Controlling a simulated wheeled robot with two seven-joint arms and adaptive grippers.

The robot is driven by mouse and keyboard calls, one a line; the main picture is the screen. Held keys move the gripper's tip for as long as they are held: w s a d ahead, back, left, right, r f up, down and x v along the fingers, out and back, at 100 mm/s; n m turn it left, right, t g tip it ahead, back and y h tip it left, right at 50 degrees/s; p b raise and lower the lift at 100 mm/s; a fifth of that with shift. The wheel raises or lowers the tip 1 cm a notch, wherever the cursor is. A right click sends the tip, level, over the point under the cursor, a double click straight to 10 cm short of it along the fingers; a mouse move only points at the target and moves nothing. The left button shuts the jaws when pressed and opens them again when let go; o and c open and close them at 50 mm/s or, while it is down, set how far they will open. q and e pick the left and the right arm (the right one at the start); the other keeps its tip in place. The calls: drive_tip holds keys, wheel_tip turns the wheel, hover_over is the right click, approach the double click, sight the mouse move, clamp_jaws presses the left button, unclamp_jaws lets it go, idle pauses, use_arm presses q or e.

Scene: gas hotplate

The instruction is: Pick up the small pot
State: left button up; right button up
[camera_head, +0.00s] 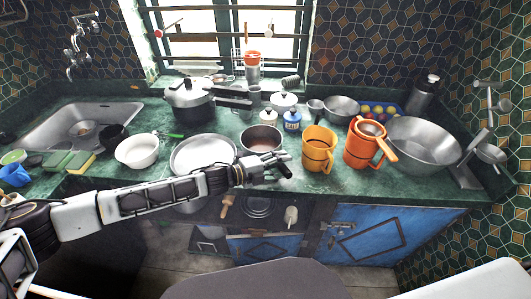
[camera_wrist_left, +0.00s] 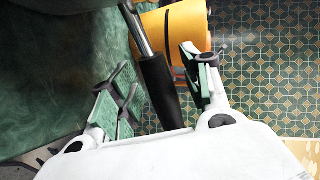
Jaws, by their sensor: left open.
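The small pot (camera_head: 262,132) is a steel saucepan with a brownish inside, standing on the green counter between a wide round tray and an orange mug. Its handle points toward the counter's front edge. In the left wrist view the black handle grip (camera_wrist_left: 160,88) and its steel stem lie between my left gripper's green-padded fingers (camera_wrist_left: 158,92). The fingers are open, with gaps visible beside the handle. In the head view my left gripper (camera_head: 278,166) is at the front edge, just in front of the pot, partly covering the handle. My right gripper is out of view.
An orange-yellow mug (camera_head: 319,150) stands close to the right of the pot, with an orange mug (camera_head: 364,146) beyond it. A round metal tray (camera_head: 203,153) is on the left. A blue-labelled jar (camera_head: 292,121) stands behind. The counter is crowded.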

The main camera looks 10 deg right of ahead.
use_arm(q)
drive_tip(key=c, duration=1.1)
clamp_jaws()
drive_tip(key=shift+r, duration=1.05)
wheel_tip(320, 180, up, 7)
drive_tip(key=shift+p, duration=0.5)
drive_tip(key=shift+r, duration=0.6)
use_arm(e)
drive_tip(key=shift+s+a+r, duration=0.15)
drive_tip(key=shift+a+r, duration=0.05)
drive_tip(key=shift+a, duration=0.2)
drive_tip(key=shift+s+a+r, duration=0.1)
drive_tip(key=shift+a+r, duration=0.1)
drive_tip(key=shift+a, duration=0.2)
